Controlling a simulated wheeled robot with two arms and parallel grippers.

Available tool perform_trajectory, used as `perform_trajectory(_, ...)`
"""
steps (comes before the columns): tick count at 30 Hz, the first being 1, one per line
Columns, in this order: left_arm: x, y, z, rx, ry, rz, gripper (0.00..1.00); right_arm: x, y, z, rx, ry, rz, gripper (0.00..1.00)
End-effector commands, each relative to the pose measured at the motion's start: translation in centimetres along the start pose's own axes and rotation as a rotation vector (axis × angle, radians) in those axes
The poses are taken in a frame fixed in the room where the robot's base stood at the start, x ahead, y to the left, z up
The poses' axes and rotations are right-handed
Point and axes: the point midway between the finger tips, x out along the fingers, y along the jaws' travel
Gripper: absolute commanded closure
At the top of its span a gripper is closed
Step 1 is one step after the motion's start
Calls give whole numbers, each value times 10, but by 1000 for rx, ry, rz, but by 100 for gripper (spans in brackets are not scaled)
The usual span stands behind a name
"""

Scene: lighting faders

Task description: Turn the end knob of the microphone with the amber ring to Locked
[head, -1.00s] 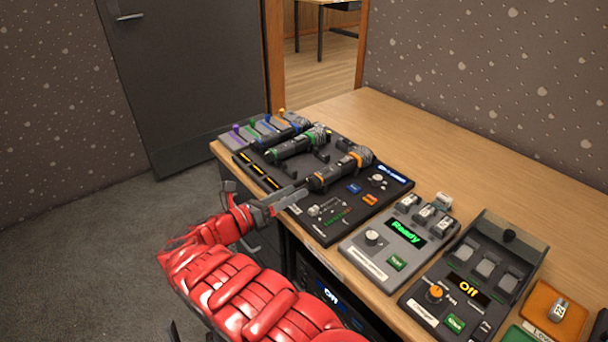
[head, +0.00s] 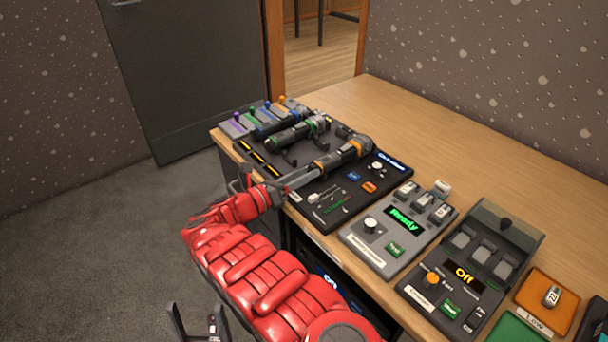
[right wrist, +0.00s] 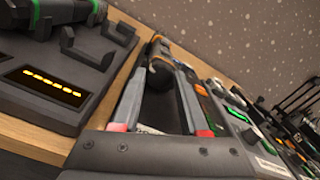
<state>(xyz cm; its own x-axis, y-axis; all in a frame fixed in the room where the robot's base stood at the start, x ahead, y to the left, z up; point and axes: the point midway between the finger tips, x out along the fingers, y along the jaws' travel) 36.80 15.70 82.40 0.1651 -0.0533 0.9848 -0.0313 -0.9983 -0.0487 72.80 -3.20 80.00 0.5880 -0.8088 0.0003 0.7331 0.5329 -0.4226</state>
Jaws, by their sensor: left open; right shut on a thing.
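The microphone with the amber ring (head: 345,154) lies on the dark mixer panel (head: 330,198), its head pointing away to the right. My right gripper (head: 314,171), on the red arm, is shut at the microphone's near end, in line with its body. The fingers hide the end knob, so its setting cannot be read. In the right wrist view the two fingers of the right gripper (right wrist: 163,72) reach up to the microphone (right wrist: 158,48). My left gripper (head: 198,326) is open and empty, low at the bottom edge, apart from everything.
A green-ringed microphone (head: 290,134) lies just behind, with several coloured faders (head: 256,120) beyond it. A grey box reading Ready (head: 403,219) and a dark box reading Off (head: 463,274) stand to the right. The table's back (head: 430,140) is clear.

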Motion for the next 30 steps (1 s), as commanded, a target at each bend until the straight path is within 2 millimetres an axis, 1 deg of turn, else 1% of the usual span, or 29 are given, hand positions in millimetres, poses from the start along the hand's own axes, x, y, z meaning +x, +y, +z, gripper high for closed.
perform_trajectory(5, -1, 0, 0, 0, 0, 0, 21, 0, 0, -1, 7, 0, 0, 100)
perform_trajectory(11, -9, 0, 2, 0, 0, 0, 21, 1, 1, -2, 67, -1, 1, 100)
perform_trajectory(30, -35, 2, 6, 0, 0, 0, 21, 0, -1, -2, 503, -1, -1, 100)
